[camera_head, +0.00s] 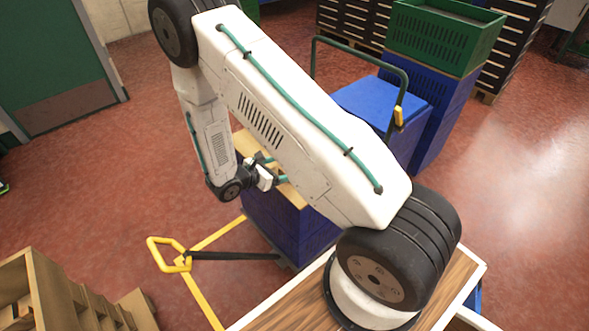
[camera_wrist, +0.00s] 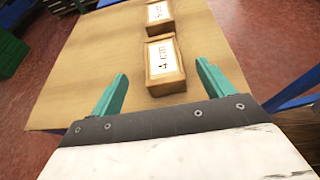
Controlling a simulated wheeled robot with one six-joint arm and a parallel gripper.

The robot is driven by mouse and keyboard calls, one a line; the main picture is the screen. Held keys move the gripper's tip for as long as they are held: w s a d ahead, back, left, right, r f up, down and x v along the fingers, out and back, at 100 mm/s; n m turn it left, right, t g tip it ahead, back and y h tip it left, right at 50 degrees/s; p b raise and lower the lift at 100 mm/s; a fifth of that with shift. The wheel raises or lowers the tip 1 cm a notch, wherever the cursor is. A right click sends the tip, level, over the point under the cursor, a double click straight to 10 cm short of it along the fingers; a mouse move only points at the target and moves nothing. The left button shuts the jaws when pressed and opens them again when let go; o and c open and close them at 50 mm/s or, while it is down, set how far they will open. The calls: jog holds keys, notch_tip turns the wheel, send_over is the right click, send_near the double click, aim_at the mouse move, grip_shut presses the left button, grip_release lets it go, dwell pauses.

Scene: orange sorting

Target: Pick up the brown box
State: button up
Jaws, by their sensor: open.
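Two brown boxes with white labels on top lie on a light wooden board in the wrist view. The nearer brown box (camera_wrist: 165,66) has a label that seems to read "4 cm" and lies just beyond my fingertips, roughly centred between them. The farther box (camera_wrist: 160,14) is partly cut off by the top edge. In the head view my gripper (camera_head: 275,170) is over the wooden board (camera_head: 245,144), and my arm hides the boxes.
The board rests on a blue crate stack (camera_head: 285,222). A blue lidded cart (camera_head: 382,104) with a green handle and a green crate (camera_head: 440,38) stand behind. A yellow-handled trolley (camera_head: 168,254) and a wooden rack (camera_head: 65,297) are at lower left. Red floor is clear at left.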

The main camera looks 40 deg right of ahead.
jog(key=x, duration=0.7)
jog(key=shift+s+d+f, duration=0.1)
jog(key=shift+d+f, duration=0.1)
jog(key=shift+d, duration=0.15)
jog(key=c, duration=1.1)
